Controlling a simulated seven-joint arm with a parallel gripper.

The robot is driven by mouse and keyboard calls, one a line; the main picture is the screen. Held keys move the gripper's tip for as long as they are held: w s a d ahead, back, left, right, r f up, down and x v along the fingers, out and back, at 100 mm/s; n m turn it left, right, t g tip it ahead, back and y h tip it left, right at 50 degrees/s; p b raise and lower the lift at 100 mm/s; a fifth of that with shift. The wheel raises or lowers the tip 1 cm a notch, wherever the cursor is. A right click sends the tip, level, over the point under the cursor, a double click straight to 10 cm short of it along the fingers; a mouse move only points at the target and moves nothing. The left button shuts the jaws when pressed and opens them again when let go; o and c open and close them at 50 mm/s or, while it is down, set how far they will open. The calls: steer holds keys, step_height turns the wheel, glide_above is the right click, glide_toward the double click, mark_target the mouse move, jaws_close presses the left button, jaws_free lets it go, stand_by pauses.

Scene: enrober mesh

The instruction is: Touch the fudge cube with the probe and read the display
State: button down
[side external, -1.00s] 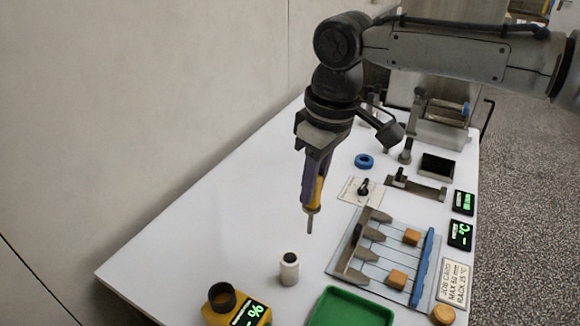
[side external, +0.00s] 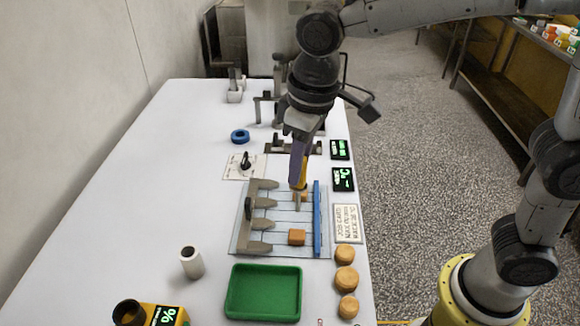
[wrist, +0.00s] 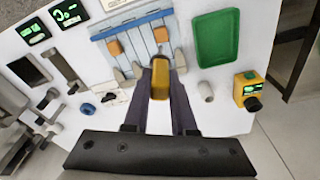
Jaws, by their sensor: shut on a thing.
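My gripper (side external: 299,180) is shut on the yellow-orange probe (wrist: 160,78), which points down with a thin metal tip. Two brown-orange fudge cubes sit on the wire rack (side external: 275,247). A black display (side external: 343,180) shows green marks, too small to read surely.
Grey pointed fingers (side external: 260,225) line the rack's left side, a blue bar (side external: 317,220) its right. A green tray (side external: 264,293), white cylinder (side external: 191,262) and yellow meter (side external: 150,314) stand nearer. Round tan pieces (side external: 346,279) and a job card (side external: 347,224) lie right. The table's left is clear.

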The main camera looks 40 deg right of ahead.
mark_target(300, 186)
steer(key=shift+f, duration=3.1)
steer(key=shift+f, duration=0.4)
steer(key=shift+r, duration=0.1)
stand_by(0.6)
steer(key=shift+r, duration=3.95)
